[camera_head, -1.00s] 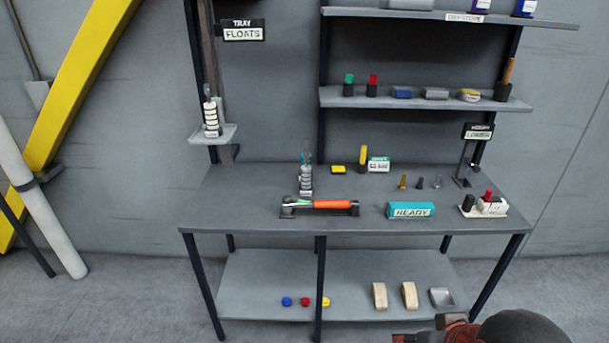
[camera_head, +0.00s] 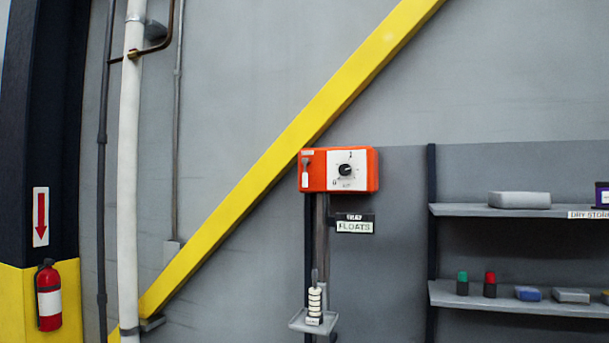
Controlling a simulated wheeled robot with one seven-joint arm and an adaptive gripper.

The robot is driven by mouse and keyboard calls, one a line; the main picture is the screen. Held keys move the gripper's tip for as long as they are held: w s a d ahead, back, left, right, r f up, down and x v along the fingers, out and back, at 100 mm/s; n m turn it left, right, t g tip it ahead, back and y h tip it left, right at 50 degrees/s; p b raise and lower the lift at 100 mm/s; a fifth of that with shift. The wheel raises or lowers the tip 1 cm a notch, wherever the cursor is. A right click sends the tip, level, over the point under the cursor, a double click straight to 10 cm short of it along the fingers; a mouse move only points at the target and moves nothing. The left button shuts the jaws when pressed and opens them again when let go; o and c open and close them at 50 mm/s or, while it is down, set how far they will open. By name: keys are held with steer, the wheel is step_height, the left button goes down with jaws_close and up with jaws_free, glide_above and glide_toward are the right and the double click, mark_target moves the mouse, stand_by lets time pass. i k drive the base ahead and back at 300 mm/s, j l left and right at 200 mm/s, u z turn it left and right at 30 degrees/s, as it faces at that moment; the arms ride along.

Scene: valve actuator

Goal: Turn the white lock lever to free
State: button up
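An orange actuator box (camera_head: 367,169) is on a post against the grey wall, near the middle of the head view. Its white dial plate carries a black round knob (camera_head: 345,170) with marks 0 and 1. At the box's left side is a small lever (camera_head: 306,168), pale with a darker part, under a small label. It looks roughly upright, but it is too small to read its setting. My gripper is not in view.
A FLOATS sign (camera_head: 354,226) hangs below the box, above a small tray (camera_head: 300,321) holding a stack of white rings (camera_head: 314,303). Shelves (camera_head: 500,211) with small items stand right. A yellow diagonal beam (camera_head: 250,187) runs behind. A fire extinguisher (camera_head: 49,297) is far left.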

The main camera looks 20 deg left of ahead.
mark_target(306, 161)
steer(key=i+j+u, duration=0.2)
steer(key=i+j, duration=0.15)
steer(key=j, duration=0.2)
steer(key=i+j+u, duration=0.2)
steer(key=i+j, duration=0.2)
